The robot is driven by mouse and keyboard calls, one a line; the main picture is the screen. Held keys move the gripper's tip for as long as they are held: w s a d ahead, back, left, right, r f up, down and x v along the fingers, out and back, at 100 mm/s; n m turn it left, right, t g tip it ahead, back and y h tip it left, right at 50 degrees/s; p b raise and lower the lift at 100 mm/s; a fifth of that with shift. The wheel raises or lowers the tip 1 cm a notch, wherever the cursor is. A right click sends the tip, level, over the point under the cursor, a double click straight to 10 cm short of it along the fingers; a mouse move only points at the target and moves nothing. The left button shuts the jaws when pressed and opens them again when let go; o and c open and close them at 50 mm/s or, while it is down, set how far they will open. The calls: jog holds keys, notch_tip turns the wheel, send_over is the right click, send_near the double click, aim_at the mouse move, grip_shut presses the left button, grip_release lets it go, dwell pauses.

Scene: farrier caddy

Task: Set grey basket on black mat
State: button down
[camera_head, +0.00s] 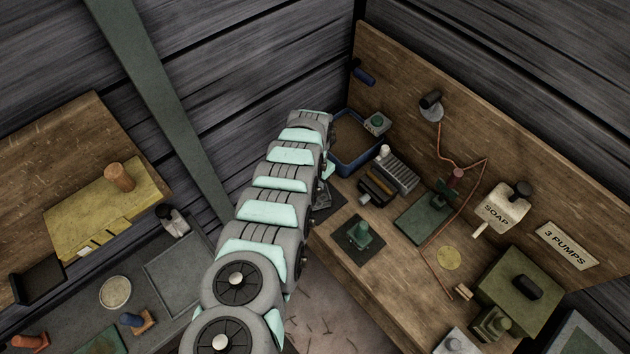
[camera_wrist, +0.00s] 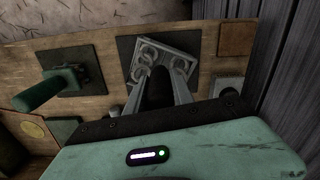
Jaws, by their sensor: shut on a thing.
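The grey basket (camera_wrist: 166,50), with several round rings in its top, shows in the wrist view just beyond my gripper (camera_wrist: 160,76). My gripper is shut, with its two grey fingers at either side of a dark upright part that looks like the basket's handle. The basket is over the black mat (camera_wrist: 124,48), whose dark edge shows beside it. I cannot tell whether the basket touches the mat. In the head view my arm hides my gripper and most of the basket, while part of the black mat (camera_head: 330,203) shows right of the arm.
A green fixture (camera_head: 358,235) stands on another dark mat close by on the wooden bench. A blue-rimmed tray (camera_head: 348,165), a brush-like block (camera_head: 378,186) and a green plate (camera_head: 425,218) lie behind and to the right. A wooden back board rises behind them.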

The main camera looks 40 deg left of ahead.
jog(key=shift+f+b, duration=0.4)
jog(key=shift+f, duration=0.05)
jog(key=c, duration=1)
grip_release()
jog(key=shift+r, duration=0.1)
notch_tip(320, 180, up, 11)
jog(key=shift+a+f, duration=0.1)
jog(key=shift+f, duration=0.1)
dwell(0.4)
jog(key=shift+r+p, duration=1.05)
jog(key=shift+r, duration=1.2)
